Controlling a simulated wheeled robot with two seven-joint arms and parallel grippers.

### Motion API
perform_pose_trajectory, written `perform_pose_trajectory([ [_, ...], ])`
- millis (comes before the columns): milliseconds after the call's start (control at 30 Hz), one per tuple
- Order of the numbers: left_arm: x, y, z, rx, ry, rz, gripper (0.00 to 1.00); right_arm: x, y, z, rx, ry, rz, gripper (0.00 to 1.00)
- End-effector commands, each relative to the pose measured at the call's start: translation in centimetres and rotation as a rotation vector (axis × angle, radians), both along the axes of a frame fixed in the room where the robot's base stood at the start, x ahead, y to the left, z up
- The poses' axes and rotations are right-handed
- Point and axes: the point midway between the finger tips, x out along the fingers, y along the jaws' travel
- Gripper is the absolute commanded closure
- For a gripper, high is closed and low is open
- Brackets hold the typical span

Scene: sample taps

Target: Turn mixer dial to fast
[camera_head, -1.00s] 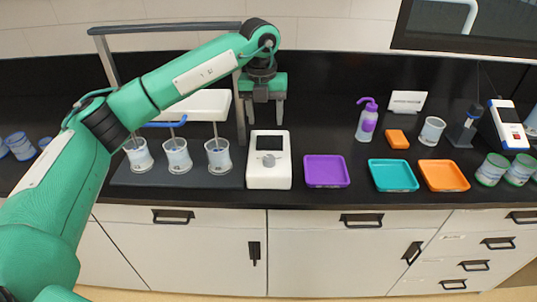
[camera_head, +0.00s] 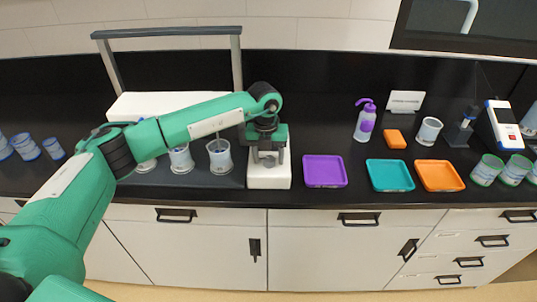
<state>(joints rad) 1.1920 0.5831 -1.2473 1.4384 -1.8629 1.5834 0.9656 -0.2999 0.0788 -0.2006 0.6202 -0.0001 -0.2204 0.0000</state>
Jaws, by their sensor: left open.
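The mixer is a white box (camera_head: 268,181) on the dark bench, left of the purple tray. Its dark screen and most of its dial are hidden behind my left gripper (camera_head: 267,161). That gripper points down, open, in front of the mixer's face with its fingers around the dial area. I cannot tell whether the fingers touch the dial, nor where the dial points. My right gripper is not in view.
A stirring rack (camera_head: 236,85) with several beakers (camera_head: 220,156) stands left, partly behind my arm. Right of the mixer lie a purple tray (camera_head: 325,172), a teal tray (camera_head: 390,176) and an orange tray (camera_head: 440,176). A wash bottle (camera_head: 365,121) stands behind them.

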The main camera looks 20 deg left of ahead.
Motion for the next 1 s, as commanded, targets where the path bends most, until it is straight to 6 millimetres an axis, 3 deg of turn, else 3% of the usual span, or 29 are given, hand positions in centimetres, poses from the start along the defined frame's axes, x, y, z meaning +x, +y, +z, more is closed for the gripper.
perform_pose_trajectory([
  [167, 0.0, 0.0, 0.0, 0.0, 0.0, 0.0, 0.47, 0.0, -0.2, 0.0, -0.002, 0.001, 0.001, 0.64],
  [300, 0.0, 0.0, 0.0, 0.0, 0.0, 0.0, 0.74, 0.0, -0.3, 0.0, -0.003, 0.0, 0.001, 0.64],
  [400, 0.0, 0.0, 0.0, 0.0, 0.0, 0.0, 0.9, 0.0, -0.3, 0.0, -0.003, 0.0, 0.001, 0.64],
  [667, 0.1, 0.0, 0.0, -0.001, -0.002, -0.023, 0.89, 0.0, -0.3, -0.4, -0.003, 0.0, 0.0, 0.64],
  [1000, 0.2, 0.0, -0.3, 0.001, -0.004, -0.216, 0.89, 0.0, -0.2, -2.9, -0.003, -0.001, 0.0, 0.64],
])
